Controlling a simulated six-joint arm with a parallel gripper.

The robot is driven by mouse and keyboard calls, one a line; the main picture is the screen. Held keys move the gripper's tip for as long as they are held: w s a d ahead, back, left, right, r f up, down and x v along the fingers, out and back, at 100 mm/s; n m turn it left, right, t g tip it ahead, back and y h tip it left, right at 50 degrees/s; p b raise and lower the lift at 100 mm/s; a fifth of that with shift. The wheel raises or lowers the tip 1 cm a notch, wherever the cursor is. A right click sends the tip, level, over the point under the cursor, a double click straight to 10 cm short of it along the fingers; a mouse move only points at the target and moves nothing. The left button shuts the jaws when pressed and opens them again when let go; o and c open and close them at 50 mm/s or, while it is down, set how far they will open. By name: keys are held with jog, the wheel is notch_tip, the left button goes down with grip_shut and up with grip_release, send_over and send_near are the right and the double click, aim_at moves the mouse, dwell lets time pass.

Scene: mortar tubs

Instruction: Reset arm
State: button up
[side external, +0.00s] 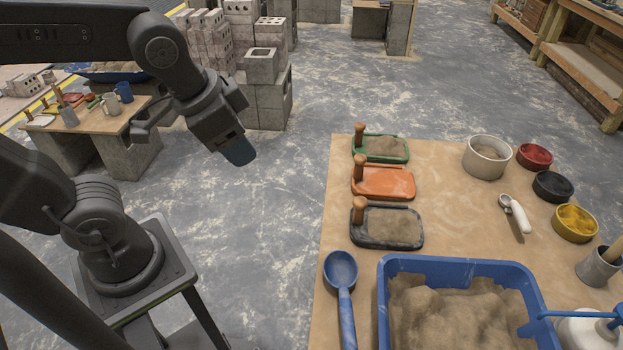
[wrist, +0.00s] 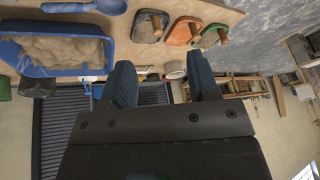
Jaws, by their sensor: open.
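My gripper (side external: 240,152) is raised over the bare floor to the left of the wooden work table (side external: 340,200). In the wrist view my gripper (wrist: 165,82) shows two blue-grey fingers spread apart with nothing between them. No object is held. On the table, a green-edged tray (side external: 382,148) and a black tray (side external: 395,226) hold sand-coloured mortar. An orange tray (side external: 384,181) between them looks bare. Each has a wooden knob at its left. A blue tub (side external: 453,266) of mortar stands at the front, with a blue scoop (side external: 341,270) to its left.
A white pot (side external: 487,158), red bowl (side external: 534,156), black bowl (side external: 553,186) and yellow bowl (side external: 575,222) stand at the right. A white-handled scoop (side external: 516,214) lies near them. Concrete blocks (side external: 262,95) are stacked behind my gripper. The floor between arm and table is clear.

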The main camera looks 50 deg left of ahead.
jog(key=s+a+n, duration=0.2)
jog(key=n, duration=0.1)
jog(key=shift+r+t, duration=0.1)
jog(key=shift+t, duration=0.3)
dwell(0.6)
